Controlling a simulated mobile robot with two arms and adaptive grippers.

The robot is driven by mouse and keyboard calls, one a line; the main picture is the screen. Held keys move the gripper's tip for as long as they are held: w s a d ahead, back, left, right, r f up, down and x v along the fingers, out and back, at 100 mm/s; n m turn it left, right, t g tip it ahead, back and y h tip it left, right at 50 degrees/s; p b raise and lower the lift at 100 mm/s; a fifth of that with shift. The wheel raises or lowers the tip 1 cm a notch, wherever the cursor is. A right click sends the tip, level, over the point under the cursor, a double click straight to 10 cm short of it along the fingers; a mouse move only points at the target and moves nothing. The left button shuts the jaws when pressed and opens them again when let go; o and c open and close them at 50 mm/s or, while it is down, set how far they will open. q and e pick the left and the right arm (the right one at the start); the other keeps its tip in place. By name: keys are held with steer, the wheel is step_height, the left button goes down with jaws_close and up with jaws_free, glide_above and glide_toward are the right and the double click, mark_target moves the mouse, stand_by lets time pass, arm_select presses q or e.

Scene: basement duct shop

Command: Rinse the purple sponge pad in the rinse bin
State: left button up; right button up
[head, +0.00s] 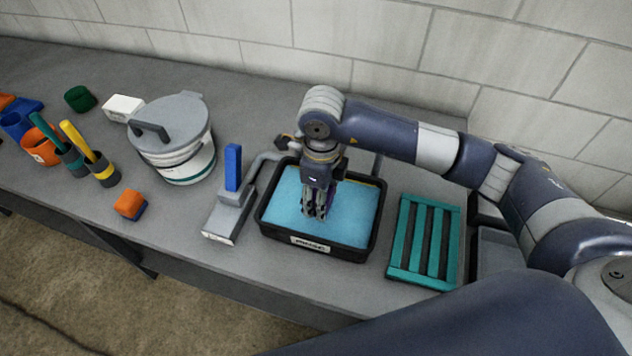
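The rinse bin (368,245) is a black tray with a white label on its front, filled with light blue water (355,212). My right gripper (316,212) points straight down into the middle of the bin, its fingertips at the water. Its fingers are close together around a sliver of purple, the purple sponge pad (331,197). Most of the pad is hidden by the fingers, so how deep it sits is hard to tell. My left gripper is out of view.
A grey tap-like fixture with a blue handle (233,167) stands just left of the bin. A teal slatted rack (424,240) lies to the right. A lidded white bucket (180,160), an orange-and-blue block (130,205) and tool cups (103,172) stand further left.

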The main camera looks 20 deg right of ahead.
steer(key=shift+s+f+b, duration=0.2)
steer(key=shift+f+b, duration=0.05)
steer(key=shift+f, duration=0.3)
steer(key=shift+s+f+b, duration=0.15)
steer(key=shift+f+b, duration=0.1)
steer(key=shift+f, duration=0.3)
steer(key=f, duration=0.1)
steer(key=f+b, duration=0.1)
steer(key=f, duration=0.1)
steer(key=shift+w+f+b, duration=0.25)
steer(key=shift+b, duration=0.05)
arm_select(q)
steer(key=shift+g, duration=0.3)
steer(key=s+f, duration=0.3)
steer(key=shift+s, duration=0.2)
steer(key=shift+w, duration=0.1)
arm_select(e)
steer(key=shift+f, duration=0.2)
arm_select(q)
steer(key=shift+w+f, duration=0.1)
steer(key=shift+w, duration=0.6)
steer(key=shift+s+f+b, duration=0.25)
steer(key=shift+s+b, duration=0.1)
steer(key=shift+b, duration=0.05)
arm_select(e)
steer(key=shift+f, duration=0.25)
